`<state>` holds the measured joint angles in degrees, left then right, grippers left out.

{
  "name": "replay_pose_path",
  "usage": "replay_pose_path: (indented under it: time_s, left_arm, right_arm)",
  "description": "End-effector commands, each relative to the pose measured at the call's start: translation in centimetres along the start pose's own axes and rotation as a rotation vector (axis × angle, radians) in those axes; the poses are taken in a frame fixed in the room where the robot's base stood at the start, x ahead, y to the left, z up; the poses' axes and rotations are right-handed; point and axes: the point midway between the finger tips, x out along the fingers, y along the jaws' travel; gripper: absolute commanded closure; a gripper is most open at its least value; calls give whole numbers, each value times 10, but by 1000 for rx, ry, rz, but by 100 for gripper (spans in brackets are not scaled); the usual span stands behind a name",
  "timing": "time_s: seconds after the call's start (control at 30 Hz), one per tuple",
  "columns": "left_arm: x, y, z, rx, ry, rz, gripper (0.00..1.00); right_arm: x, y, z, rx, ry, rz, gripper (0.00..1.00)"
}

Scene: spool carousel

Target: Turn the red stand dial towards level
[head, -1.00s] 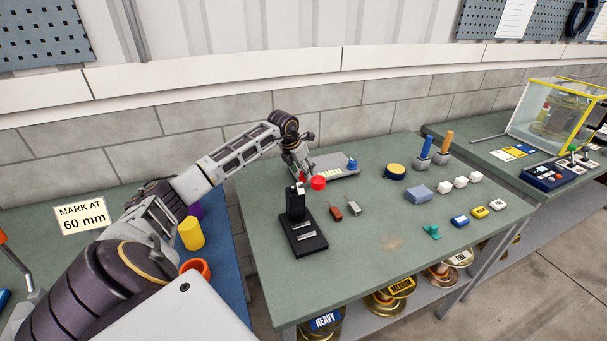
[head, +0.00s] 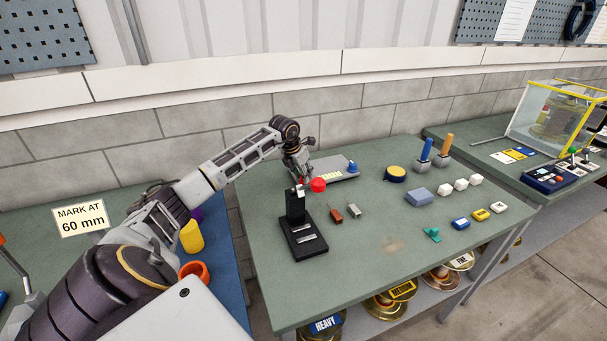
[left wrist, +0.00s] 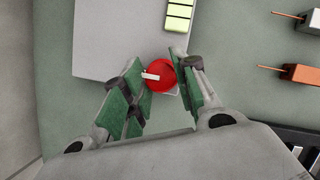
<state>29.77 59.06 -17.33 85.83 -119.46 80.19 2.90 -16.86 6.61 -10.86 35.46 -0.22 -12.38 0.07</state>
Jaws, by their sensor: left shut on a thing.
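The red stand dial (head: 318,185) is a round red knob at the top of the black stand (head: 299,225) on the green bench. In the left wrist view the dial (left wrist: 163,77) has a white pointer mark (left wrist: 151,75) towards its left side. My left gripper (head: 306,176) comes down on it from behind and above. Its green-padded fingers (left wrist: 160,82) are on either side of the dial, shut on it. The fingers partly hide the dial's rim. My right gripper is not in view.
A grey device with yellow-green keys (head: 333,170) lies just behind the stand. A rust-coloured block (head: 336,215) and a grey block (head: 353,210) are to its right. A blue-grey block (head: 419,197) and white pieces (head: 460,184) are further right.

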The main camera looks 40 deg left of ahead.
Motion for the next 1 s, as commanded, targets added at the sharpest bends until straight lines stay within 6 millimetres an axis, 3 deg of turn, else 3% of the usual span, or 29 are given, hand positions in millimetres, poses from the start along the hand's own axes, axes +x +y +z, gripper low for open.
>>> replay_pose_path:
  time_s: [0.47, 0.7, 1.0]
  left_arm:
    - [0, 2, 0, 83, -1, -32, 94]
    - [-1, 3, 1, 196, -1, -78, 94]
    - [-1, 4, 2, 371, -2, -152, 94]
  right_arm:
    - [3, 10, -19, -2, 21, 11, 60]
    - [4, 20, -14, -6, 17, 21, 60]
    - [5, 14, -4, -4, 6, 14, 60]
